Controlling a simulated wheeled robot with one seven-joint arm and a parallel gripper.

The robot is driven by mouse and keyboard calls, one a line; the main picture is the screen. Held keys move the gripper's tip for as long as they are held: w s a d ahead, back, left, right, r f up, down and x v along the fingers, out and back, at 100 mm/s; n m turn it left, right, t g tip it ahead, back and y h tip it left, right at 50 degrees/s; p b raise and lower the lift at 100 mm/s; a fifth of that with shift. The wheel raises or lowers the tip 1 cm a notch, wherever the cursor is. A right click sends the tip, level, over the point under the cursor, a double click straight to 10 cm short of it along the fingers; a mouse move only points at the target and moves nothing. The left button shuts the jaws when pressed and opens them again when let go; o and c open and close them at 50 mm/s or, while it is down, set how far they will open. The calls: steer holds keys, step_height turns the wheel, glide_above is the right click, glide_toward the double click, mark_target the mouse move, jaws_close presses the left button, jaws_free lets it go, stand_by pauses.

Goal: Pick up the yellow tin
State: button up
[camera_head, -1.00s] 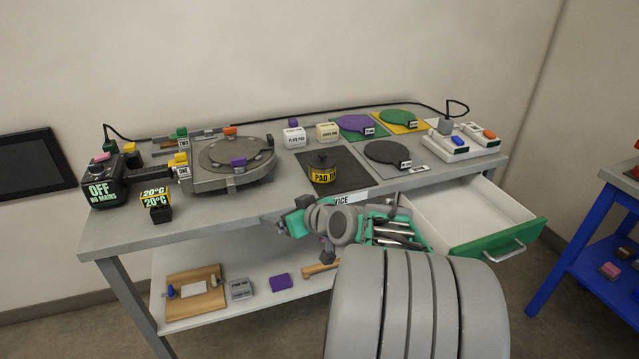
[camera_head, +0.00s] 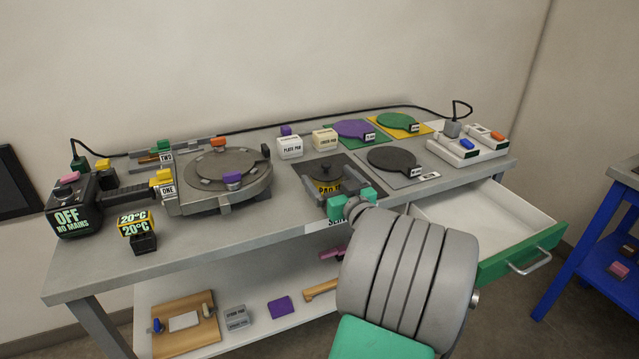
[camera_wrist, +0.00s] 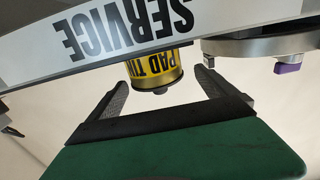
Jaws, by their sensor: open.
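The yellow tin (camera_head: 328,187) stands on a dark square mat (camera_head: 310,172) near the front of the cart top. It has a dark knobbed top and black PAD lettering. My gripper (camera_head: 341,196) is open in front of the tin and partly hides it in the head view. In the wrist view the tin (camera_wrist: 156,70) appears between and just beyond the two open fingers of my gripper (camera_wrist: 162,90). The wrist view is turned upside down. The fingers do not visibly touch the tin.
The round heating plate (camera_head: 220,165) with a purple knob is left of the tin. A black disc (camera_head: 393,159) lies to the right. Cream and white blocks (camera_head: 325,138) stand behind. The open green-fronted drawer (camera_head: 520,252) juts out at the right. The SERVICE label runs along the front edge.

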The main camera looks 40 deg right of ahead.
mark_target(321, 168)
steer(key=x, duration=0.6)
steer(key=shift+d+f+p, duration=0.25)
steer(key=shift+f+p, duration=0.1)
steer(key=shift+f, duration=0.05)
steer(key=shift+c, duration=0.4)
steer(key=c, duration=1.3)
